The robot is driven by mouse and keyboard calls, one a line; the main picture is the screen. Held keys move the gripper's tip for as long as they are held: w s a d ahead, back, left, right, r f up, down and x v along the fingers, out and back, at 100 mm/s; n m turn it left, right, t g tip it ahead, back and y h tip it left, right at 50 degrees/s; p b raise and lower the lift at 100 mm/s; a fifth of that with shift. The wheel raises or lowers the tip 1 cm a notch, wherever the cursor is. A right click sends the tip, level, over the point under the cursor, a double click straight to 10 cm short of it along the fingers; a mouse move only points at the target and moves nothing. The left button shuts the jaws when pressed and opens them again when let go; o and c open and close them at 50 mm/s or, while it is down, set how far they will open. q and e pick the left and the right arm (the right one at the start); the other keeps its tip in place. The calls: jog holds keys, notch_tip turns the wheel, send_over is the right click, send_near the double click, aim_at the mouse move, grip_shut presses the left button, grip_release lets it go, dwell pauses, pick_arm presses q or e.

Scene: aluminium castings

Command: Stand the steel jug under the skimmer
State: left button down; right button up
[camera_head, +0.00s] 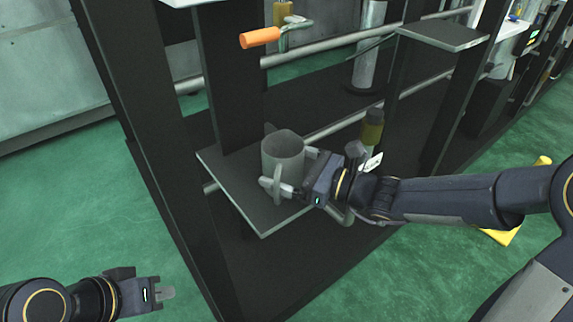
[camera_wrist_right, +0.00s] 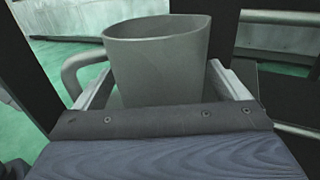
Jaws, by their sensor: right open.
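The steel jug (camera_head: 284,160) stands upright on a small grey shelf plate (camera_head: 262,222). It also fills the middle of the right wrist view (camera_wrist_right: 160,65), with its handle on the left side there. My right gripper (camera_head: 293,171) is open at the jug, one finger on each side of its body; whether the fingers touch it I cannot tell. A pipe fitting with an orange handle (camera_head: 260,38) is above the jug; whether this is the skimmer is unclear. My left gripper (camera_head: 166,293) is low at the left, away from the jug, its jaw gap not clear.
A dark upright post (camera_head: 165,165) rises left of the shelf plate. A grey rail (camera_head: 340,43) runs behind. Another flat plate (camera_head: 441,36) is at the upper right. A brass-coloured fitting (camera_head: 372,128) stands behind my right wrist. Green floor (camera_head: 70,210) is clear at the left.

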jog(key=shift+d+r, duration=0.25)
jog(key=p+v, duration=0.3)
jog(key=v, duration=0.9)
jog(key=s+f+n+g+h, duration=0.1)
jog(key=s+n+g+h, duration=0.4)
jog(key=s+n, duration=0.9)
jog(key=s+d+f+n+t+h, duration=0.2)
jog(key=s+d+f+n+h, duration=0.1)
jog(key=d+n+h, duration=0.4)
jog(key=shift+s+d+n+t, duration=0.3)
jog(key=shift+s+d+n, duration=0.1)
jog(key=shift+d, duration=0.4)
notch_tip(320, 180, up, 29)
jog(key=p, duration=2.9)
